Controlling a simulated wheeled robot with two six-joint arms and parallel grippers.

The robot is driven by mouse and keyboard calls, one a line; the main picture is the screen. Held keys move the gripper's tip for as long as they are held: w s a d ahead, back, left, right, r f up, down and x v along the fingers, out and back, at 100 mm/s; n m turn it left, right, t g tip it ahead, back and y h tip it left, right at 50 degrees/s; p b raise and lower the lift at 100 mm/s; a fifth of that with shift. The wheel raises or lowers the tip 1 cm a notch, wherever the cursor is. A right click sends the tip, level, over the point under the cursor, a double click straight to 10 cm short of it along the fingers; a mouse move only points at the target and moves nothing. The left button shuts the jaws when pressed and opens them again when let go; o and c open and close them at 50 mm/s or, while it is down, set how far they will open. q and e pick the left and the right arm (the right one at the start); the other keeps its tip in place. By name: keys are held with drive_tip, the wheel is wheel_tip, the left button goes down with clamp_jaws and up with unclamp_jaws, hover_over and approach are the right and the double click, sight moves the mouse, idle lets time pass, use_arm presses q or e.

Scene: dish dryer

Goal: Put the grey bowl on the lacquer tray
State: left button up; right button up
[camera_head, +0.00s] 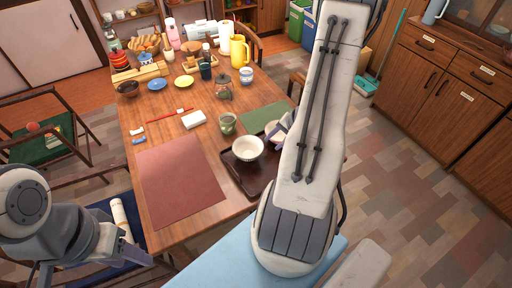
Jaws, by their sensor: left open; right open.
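A dark brown lacquer tray (247,178) lies at the table's near right part, its right side hidden behind my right arm. A pale, off-white to grey bowl (248,148) sits upright on the tray. Another pale rounded thing (273,156) shows beside it, mostly hidden by my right arm; I cannot tell what it is. My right gripper (280,129) is open at the tray's far right, just right of the bowl and apart from it, partly hidden by its own arm. My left gripper (143,254) is open and empty at the lower left, off the table's near edge.
A red-brown placemat (180,182) covers the near left of the table. A green mat (263,117), a green cup (228,124) and a white box (194,120) lie beyond the tray. Several dishes and a yellow pitcher (239,51) crowd the far end. A chair (50,145) stands left.

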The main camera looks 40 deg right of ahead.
drive_tip(key=w+a+r+n+h, duration=0.2)
drive_tip(key=w+a+r+n, duration=0.2)
drive_tip(key=w+r, duration=0.25)
drive_tip(key=w+a+r+n+h, duration=0.25)
drive_tip(key=a+r+n, duration=0.4)
drive_tip(key=a, duration=0.55)
drive_tip(key=s+a+r+n+g+y, duration=0.2)
drive_tip(key=s+a+n, duration=0.3)
drive_tip(key=s+a, duration=0.6)
drive_tip(key=s+a+r+n+g+y, duration=0.1)
drive_tip(key=s+a+r+n+g, duration=0.2)
drive_tip(key=s+a+n, duration=0.3)
drive_tip(key=s+a+r, duration=0.1)
drive_tip(key=s+a, duration=0.4)
drive_tip(key=shift+a+y, duration=0.2)
drive_tip(key=shift+y, duration=0.15)
drive_tip(key=shift+w+r, duration=0.1)
